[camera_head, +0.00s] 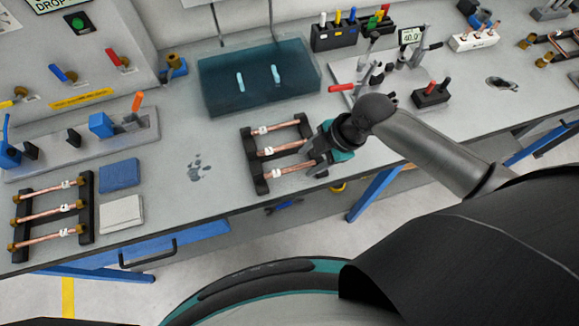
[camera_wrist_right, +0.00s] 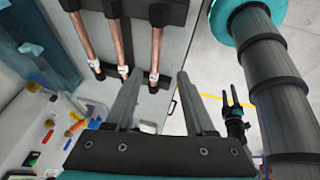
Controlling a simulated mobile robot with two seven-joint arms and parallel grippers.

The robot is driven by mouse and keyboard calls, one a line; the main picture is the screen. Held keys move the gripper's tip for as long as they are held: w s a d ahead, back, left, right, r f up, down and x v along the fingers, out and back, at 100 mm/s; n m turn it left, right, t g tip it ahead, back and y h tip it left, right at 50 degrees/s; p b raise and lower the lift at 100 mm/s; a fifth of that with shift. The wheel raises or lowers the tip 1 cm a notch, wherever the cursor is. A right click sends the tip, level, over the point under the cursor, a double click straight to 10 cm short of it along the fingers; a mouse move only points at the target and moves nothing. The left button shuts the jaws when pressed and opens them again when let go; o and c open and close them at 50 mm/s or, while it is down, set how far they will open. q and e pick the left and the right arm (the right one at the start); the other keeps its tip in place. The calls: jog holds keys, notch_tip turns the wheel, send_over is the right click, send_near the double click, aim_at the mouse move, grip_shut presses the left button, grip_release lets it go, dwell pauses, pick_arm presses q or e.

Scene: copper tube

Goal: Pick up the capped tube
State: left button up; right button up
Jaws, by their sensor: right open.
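A black rack (camera_head: 258,175) at the table's middle holds three copper tubes (camera_head: 290,169), each with a white band. They also show in the right wrist view (camera_wrist_right: 156,45). Another rack (camera_head: 87,208) at the left holds three copper tubes (camera_head: 50,236) with brass-coloured ends. I cannot tell which tube is the capped one. My right gripper (camera_head: 313,153) is open and empty at the middle rack's right side. In the right wrist view its fingers (camera_wrist_right: 157,82) stand either side of the rightmost tube's line, apart from it. My left gripper (camera_wrist_right: 232,97) shows small there, fingers apart.
A dark blue translucent tray (camera_head: 215,95) lies behind the middle rack. A blue pad (camera_head: 119,175) and a white pad (camera_head: 121,214) lie beside the left rack. A small black block with a red-handled part (camera_head: 432,94) stands to the right.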

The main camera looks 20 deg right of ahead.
aim_at(294, 168)
jog(key=shift+w+x, duration=0.2)
jog(key=shift+x, duration=1.4)
jog(key=shift+w+x, duration=0.15)
jog(key=shift+x, duration=1.4)
jog(key=shift+c, duration=0.2)
grip_shut()
